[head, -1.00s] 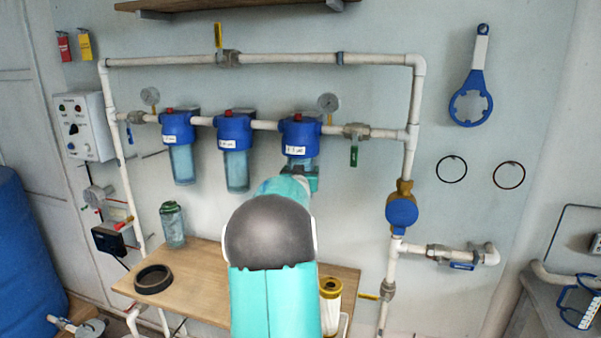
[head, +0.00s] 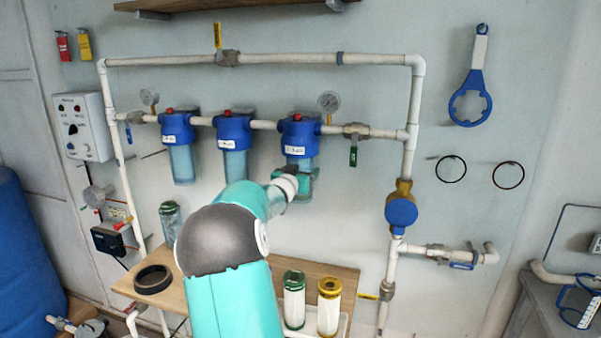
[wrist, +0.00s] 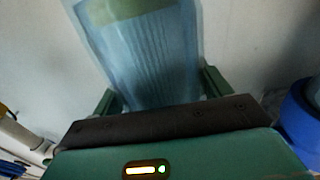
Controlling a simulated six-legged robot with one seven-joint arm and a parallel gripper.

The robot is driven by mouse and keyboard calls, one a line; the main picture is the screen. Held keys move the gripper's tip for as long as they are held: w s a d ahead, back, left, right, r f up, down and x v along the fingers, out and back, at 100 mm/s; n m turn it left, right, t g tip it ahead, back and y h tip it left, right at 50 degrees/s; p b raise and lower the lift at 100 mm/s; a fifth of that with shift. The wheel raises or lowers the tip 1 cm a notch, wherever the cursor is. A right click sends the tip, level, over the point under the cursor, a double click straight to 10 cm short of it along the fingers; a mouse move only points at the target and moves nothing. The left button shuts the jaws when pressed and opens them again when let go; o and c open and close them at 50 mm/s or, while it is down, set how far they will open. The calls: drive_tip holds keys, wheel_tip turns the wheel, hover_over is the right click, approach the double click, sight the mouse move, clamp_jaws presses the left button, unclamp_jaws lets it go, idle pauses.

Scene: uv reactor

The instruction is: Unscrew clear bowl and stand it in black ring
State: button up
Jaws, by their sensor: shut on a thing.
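The clear, blue-tinted bowl (head: 303,163) hangs upright just below the rightmost blue filter cap (head: 299,135); I cannot tell whether there is a gap. My green gripper (head: 298,184) is shut on it, reaching in from the lower left. In the wrist view the bowl (wrist: 150,60) stands between the two green fingers of my gripper (wrist: 160,92), with a pleated shape inside. The black ring (head: 153,279) lies flat on the left part of the wooden table, empty. My arm hides part of the bowl's lower side.
Two other filter bowls (head: 181,163) (head: 236,168) hang to the left. The wooden table (head: 190,297) also bears a green-topped jar (head: 171,220), a green-ended cartridge (head: 294,300) and a yellow-ended cartridge (head: 329,304). A blue wrench (head: 470,95) hangs on the wall at right.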

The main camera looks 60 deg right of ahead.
drive_tip(key=shift+r+m+g, duration=0.1)
drive_tip(key=shift+m+g, duration=0.9)
drive_tip(key=shift+g, duration=0.5)
drive_tip(key=shift+s+r+g, duration=0.1)
drive_tip(key=shift+r+g, duration=0.05)
drive_tip(key=shift+g, duration=0.25)
drive_tip(key=shift+d, duration=0.15)
drive_tip(key=shift+f, duration=0.25)
drive_tip(key=shift+f, duration=2.35)
drive_tip(key=s+a+f, duration=0.1)
drive_tip(key=a, duration=1.1)
drive_tip(key=shift+s, duration=0.4)
